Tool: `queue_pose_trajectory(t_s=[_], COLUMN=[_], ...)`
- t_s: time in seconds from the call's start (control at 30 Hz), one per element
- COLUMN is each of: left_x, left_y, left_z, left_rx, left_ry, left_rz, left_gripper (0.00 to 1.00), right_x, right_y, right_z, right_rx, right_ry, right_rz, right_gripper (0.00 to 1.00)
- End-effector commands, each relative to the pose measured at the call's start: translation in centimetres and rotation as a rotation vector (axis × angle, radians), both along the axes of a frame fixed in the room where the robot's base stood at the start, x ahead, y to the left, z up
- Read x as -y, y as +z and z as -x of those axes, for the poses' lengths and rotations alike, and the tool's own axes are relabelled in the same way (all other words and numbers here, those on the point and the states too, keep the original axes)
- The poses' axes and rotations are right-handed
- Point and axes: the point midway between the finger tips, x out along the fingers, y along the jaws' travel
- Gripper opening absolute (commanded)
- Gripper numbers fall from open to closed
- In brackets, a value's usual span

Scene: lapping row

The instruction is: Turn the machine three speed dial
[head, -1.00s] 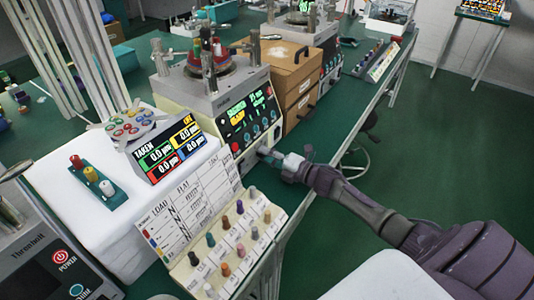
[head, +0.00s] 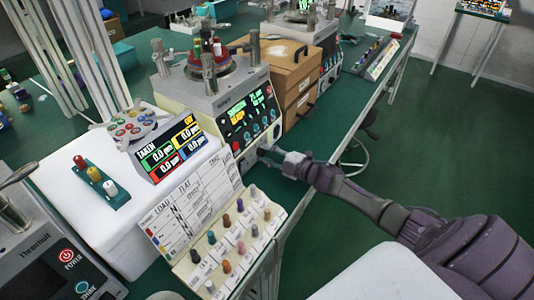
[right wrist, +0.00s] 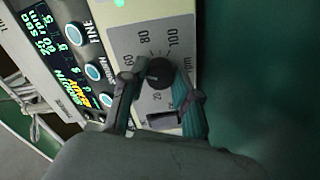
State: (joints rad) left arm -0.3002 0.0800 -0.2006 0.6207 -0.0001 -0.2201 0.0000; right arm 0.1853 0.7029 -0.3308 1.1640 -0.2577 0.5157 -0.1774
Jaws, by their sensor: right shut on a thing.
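The speed dial (right wrist: 159,72) is a black round knob on a grey plate in the right wrist view. Numbers such as 60, 80 and 100 and the letters "pm" are printed around it. My right gripper (right wrist: 157,84) has a finger on each side of the knob and is shut on it. In the head view my right gripper (head: 268,153) reaches from the right to the lower front of a beige lapping machine (head: 222,100) and hides the dial there. I cannot read a machine number. My left gripper is not in view.
Teal buttons (right wrist: 92,71) and a lit display (right wrist: 45,40) sit beside the dial plate. In the head view a rack of coloured pegs (head: 232,240) and a sign sheet (head: 185,205) stand in front of the machine. Wooden drawers (head: 300,75) stand behind it.

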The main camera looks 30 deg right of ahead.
Motion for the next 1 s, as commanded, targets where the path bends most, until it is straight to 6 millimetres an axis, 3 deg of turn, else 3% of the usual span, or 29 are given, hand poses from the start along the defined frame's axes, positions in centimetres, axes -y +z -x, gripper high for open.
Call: queue_pose_trajectory(t_s=[0.47,0.5,0.63,1.0], left_x=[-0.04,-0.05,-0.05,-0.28], left_y=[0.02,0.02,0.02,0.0], left_z=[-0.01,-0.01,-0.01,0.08], left_rx=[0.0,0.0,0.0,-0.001], left_ry=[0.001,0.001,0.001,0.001], left_rz=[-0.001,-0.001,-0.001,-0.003], left_gripper=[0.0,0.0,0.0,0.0], right_x=[0.12,0.12,0.09,0.27], right_y=[-0.03,-0.03,-0.03,-0.09], right_z=[0.0,0.0,0.0,0.52], right_rx=[-0.006,-0.006,-0.006,-0.007], right_ry=[-0.002,-0.002,-0.001,-0.001], right_rz=[-0.009,-0.009,-0.01,-0.01], right_gripper=[0.0,0.36,0.56,0.56])
